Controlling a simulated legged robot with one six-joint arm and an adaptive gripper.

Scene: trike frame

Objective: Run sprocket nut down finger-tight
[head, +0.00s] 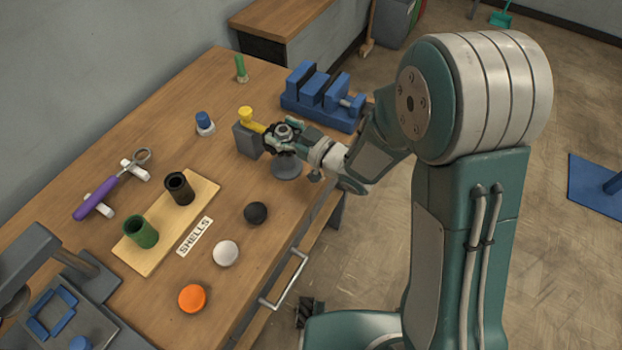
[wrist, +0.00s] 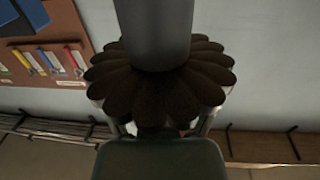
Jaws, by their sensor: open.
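In the head view a dark toothed sprocket (head: 270,140) with a pale ring-shaped nut (head: 283,131) at its middle sits above the bench's right edge, beside a grey block. The nut's threads are hidden.
Bench space between the board and the block is clear.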

